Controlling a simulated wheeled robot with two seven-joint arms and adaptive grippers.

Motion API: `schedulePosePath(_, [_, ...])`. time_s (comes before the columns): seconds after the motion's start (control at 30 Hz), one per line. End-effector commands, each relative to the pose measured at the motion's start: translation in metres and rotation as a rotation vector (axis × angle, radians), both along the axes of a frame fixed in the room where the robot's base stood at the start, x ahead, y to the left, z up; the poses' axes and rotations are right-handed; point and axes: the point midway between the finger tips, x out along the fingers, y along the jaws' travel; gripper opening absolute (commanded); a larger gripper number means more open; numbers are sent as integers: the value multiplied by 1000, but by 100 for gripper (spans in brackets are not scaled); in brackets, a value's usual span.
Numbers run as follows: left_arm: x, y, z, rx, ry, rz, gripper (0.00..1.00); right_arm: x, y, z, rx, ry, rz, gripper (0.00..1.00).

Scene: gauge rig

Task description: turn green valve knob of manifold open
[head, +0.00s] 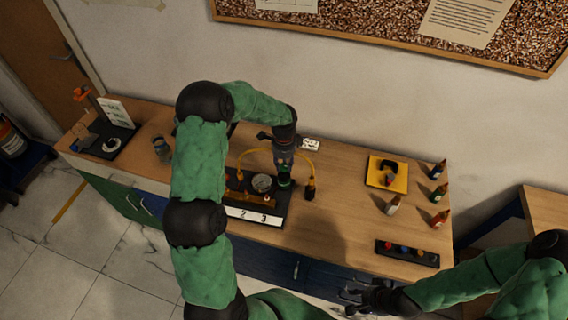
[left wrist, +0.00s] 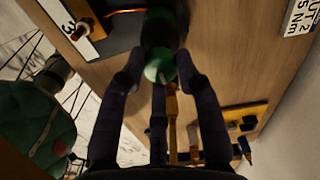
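The manifold (head: 270,211) is a dark block with a gauge (head: 262,183), a yellow hose and a white strip numbered 2 and 3, near the middle of the bench. Its green valve knob (head: 284,182) is at the right end, partly hidden under my left gripper (head: 284,168). In the left wrist view the green knob (left wrist: 160,66) lies between the fingers of my left gripper (left wrist: 160,72), whose tips bend in against its sides. My right gripper (head: 358,297) is empty, with fingers spread, in front of the bench's front edge.
A yellow tray (head: 387,173) with a dark item, several small bottles (head: 437,194) and a black rack (head: 407,253) with coloured pieces stand on the right. A glass jar (head: 162,150) and a stand with a white card (head: 116,111) are left. A label card (head: 310,144) lies behind the manifold.

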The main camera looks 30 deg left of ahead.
Motion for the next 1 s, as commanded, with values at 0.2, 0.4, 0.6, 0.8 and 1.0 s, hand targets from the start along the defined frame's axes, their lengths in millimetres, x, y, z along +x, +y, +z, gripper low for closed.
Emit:
schedulePosePath(0.2, [0, 0, 0, 0, 0, 0, 0, 0, 0, 0, 0, 0, 0, 40])
schedulePosePath(0.4, [0, 0, -1, 0, 0, 26, 0, 0, 0, -2, 0, 0, 0, 40])
schedulePosePath(0.6, [0, 0, -1, 1, 0, 118, 0, 0, 0, -8, 0, 0, 0, 40])
schedulePosePath(0.8, [0, 0, -2, 0, -2, 279, 0, 0, 0, -18, 0, 0, 0, 40])
schedulePosePath(1.0, [0, 0, -2, -1, -1, 469, 0, 0, 0, -28, 0, 0, 0, 40])
